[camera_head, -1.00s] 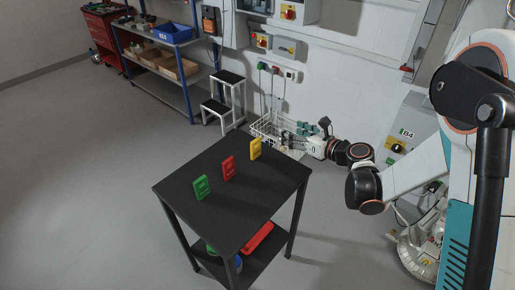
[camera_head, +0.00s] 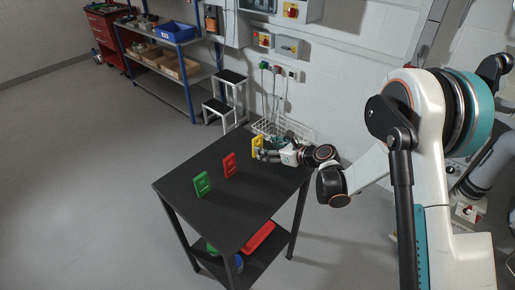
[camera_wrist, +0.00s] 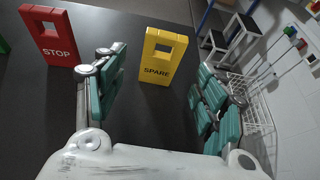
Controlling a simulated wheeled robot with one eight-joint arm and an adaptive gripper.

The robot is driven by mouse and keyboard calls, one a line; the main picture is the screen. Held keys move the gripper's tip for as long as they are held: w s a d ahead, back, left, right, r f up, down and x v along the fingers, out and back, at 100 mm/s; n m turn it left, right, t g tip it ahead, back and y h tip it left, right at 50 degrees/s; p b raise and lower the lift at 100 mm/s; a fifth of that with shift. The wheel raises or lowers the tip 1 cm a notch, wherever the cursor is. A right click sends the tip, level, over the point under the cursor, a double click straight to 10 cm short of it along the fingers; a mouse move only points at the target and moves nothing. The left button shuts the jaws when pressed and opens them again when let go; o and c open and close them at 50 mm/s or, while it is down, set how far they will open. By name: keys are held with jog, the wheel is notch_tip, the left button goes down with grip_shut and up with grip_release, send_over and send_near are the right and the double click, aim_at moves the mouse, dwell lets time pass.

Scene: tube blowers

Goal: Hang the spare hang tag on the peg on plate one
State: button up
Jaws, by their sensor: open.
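The yellow hang tag marked SPARE (camera_wrist: 156,72) stands upright on the black table (camera_head: 215,205), near its back corner. It has a square hole near its top. In the head view the yellow tag (camera_head: 257,143) is partly covered by my gripper (camera_head: 262,154). In the wrist view my gripper (camera_wrist: 155,95) is open, one finger on each side of the tag, with gaps between the fingers and the tag. The fingers have teal pads. I cannot make out the peg or plate one in these views.
A red tag marked STOP (camera_wrist: 55,38) stands left of the yellow one, close to my left finger. A green tag (camera_head: 203,184) stands further left. A white wire basket (camera_head: 268,127) is behind the table. A red item (camera_head: 258,236) lies on the lower shelf.

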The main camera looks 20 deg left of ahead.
aim_at(259, 144)
jog(key=b+x, duration=0.2)
jog(key=x, duration=0.3)
jog(key=shift+r, duration=0.15)
jog(key=c, duration=1)
